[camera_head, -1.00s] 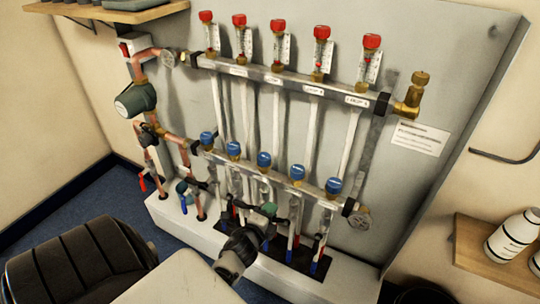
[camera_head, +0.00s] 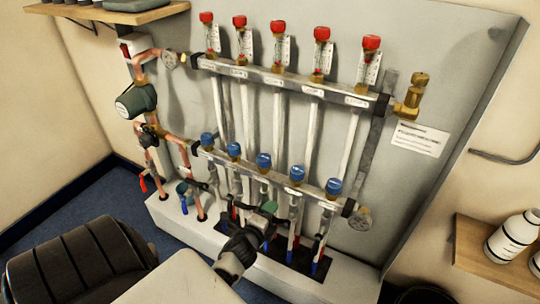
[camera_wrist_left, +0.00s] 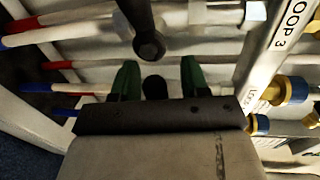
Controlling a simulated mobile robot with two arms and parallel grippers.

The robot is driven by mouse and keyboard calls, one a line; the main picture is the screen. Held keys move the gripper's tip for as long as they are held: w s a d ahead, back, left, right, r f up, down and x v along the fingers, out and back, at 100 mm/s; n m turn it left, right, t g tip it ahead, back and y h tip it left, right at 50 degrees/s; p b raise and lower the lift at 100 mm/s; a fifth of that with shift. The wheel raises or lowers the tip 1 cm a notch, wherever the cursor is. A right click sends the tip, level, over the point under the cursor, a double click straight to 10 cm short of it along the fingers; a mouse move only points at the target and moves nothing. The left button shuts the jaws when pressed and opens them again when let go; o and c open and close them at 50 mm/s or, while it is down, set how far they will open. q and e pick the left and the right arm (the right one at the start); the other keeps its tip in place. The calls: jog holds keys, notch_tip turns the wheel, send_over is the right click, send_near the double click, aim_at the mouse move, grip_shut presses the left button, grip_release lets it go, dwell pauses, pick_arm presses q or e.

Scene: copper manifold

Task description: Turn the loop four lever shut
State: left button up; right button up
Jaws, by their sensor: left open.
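The manifold has a lower bar (camera_head: 270,177) with several blue caps; the fourth blue cap from the left (camera_head: 297,172) tops the fourth loop. My left gripper (camera_head: 272,212) is low in front of the loop pipes, its green fingers near the fourth pipe. In the left wrist view the open green fingers (camera_wrist_left: 159,78) stand either side of a dark rounded lever end (camera_wrist_left: 154,88). It appears to be the loop four lever; contact is not clear, and the rest is hidden behind the gripper. Another black lever (camera_wrist_left: 148,45) belongs near the LOOP 3 label (camera_wrist_left: 291,27). My right gripper is not in view.
An upper bar (camera_head: 290,82) carries several red-capped flow gauges. A green-grey pump (camera_head: 135,99) and copper pipes are at the left. A white plinth (camera_head: 340,277) runs below the pipes. A wooden shelf with white bottles (camera_head: 512,235) is at the right.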

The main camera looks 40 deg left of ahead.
pick_arm(q)
jog(key=p+v, duration=0.1)
jog(key=v, duration=0.9)
jog(key=shift+s, duration=0.2)
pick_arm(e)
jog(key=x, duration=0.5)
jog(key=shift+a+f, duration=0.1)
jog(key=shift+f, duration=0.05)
pick_arm(q)
jog(key=shift+r, duration=0.15)
